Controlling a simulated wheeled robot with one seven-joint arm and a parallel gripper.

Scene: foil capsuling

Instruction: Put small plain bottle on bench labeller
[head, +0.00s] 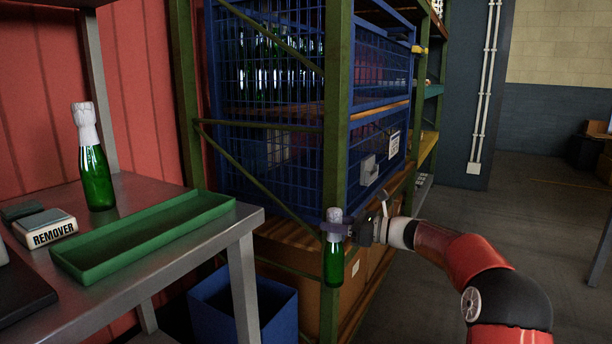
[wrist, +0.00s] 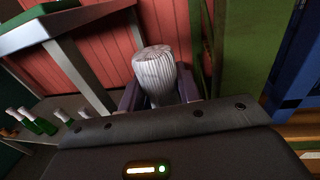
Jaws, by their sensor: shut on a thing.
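A small green bottle (head: 334,262) with a pale capped neck hangs upright in my gripper (head: 336,228), in front of the shelving. My gripper is shut around its neck. In the wrist view the white pleated top (wrist: 154,68) of the held bottle stands between the fingers, and its body is hidden below. Another green bottle (head: 97,178) with white foil over its neck stands on the steel bench (head: 200,248) at the left. I cannot identify a bench labeller in these views.
A long green tray (head: 145,236) and a block marked REMOVER (head: 45,228) sit on the bench. A blue bin (head: 243,306) stands on the floor below. A blue wire cage (head: 268,160) with many bottles fills the green-framed rack. Several bottles (wrist: 38,122) show lower left in the wrist view. Open floor lies right.

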